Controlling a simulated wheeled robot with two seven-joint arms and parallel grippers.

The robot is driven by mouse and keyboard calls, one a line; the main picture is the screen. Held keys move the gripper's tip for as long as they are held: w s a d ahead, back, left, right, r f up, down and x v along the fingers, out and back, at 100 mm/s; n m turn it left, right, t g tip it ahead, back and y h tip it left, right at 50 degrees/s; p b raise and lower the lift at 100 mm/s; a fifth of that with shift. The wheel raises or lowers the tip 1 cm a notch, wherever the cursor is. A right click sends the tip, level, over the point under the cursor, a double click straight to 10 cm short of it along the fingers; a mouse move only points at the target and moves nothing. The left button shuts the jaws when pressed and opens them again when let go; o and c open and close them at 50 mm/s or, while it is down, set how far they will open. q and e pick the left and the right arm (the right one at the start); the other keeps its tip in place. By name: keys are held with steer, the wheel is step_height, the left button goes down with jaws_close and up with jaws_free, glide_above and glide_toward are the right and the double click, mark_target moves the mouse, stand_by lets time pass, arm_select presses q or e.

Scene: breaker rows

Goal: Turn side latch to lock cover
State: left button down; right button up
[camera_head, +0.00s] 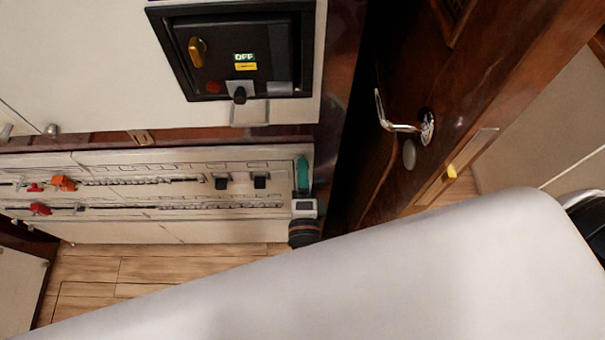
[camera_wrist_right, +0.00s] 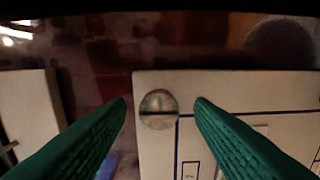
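In the right wrist view a round metal latch (camera_wrist_right: 158,103) with a horizontal slot sits at the corner of a white cover (camera_wrist_right: 225,88) with dark blue lines. My right gripper (camera_wrist_right: 160,112) is open; its two green fingers stand apart, one on each side of the latch in the picture. I cannot tell whether they touch it. In the head view my right gripper (camera_head: 303,160) is at the right end of the white breaker panel (camera_head: 130,232). The latch is not visible there, and only one teal finger shows clearly. My left gripper is not in view.
Above the breaker rows is a black switch box (camera_head: 215,52) with a yellow handle and an OFF label. Red and orange clips (camera_head: 63,183) sit on the rows at left. A dark wooden door with a metal handle (camera_head: 400,126) stands at right.

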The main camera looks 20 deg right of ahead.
steer(key=v, duration=1.2)
stand_by(0.4)
steer(key=s+f+n+g+y, duration=0.3)
steer(key=f+n+g+y, duration=0.4)
steer(key=f+n, duration=1.35)
steer(key=s+d+f+n+g+h, duration=0.1)
steer(key=s+d+f+g, duration=0.3)
steer(key=s+d+f, duration=0.4)
steer(key=s+d+f+n+g+h, duration=0.1)
steer(key=s+d+f+g, duration=0.4)
steer(key=f, duration=0.8)
steer(key=s+d+n, duration=0.1)
steer(key=s+d, duration=0.1)
steer(key=d, duration=0.1)
steer(key=shift+s+f, duration=0.35)
steer(key=shift+s, duration=0.05)
